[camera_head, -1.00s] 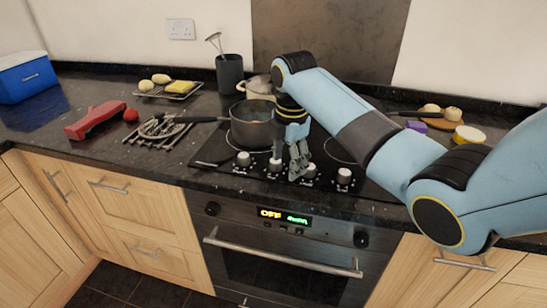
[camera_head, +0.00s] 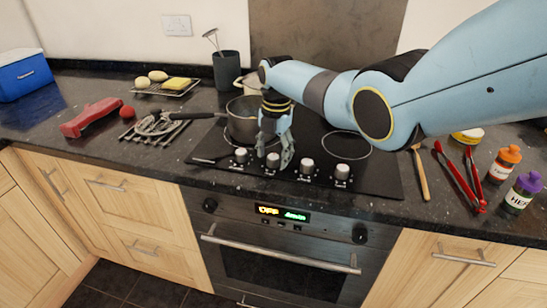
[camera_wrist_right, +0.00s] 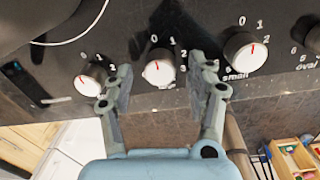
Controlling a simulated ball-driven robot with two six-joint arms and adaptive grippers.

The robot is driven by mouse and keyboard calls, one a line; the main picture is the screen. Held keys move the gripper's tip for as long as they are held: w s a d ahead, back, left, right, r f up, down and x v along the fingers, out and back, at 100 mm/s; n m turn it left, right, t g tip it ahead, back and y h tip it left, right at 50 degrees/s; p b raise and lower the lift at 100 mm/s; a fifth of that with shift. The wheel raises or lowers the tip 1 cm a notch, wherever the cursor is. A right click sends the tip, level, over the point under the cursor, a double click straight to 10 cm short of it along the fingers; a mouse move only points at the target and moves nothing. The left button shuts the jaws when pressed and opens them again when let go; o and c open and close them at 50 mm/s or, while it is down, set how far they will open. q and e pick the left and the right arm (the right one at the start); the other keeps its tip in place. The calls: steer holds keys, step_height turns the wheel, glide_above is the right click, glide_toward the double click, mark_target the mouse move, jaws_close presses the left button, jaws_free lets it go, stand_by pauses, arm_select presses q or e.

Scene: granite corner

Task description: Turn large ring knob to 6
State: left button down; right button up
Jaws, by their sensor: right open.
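The hob's front row has several white-topped knobs with red marks. The second knob from the left (camera_head: 272,160) is just below my right gripper (camera_head: 280,158). In the right wrist view this knob (camera_wrist_right: 160,71) lies between the two spread fingertips (camera_wrist_right: 163,88), with its red mark pointing up near the 0. I cannot tell whether the fingers touch it. The first knob (camera_wrist_right: 89,83) is to its left, and the third knob (camera_wrist_right: 244,53), labelled "small", to its right. The "large ring" label is not readable. My left gripper is out of view.
A pot (camera_head: 242,117) stands on the hob (camera_head: 375,175) just behind the gripper. The oven panel (camera_head: 283,213) is below.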

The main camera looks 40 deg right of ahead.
steer(key=shift+f, duration=0.55)
steer(key=shift+c, duration=0.2)
steer(key=c, duration=1.1)
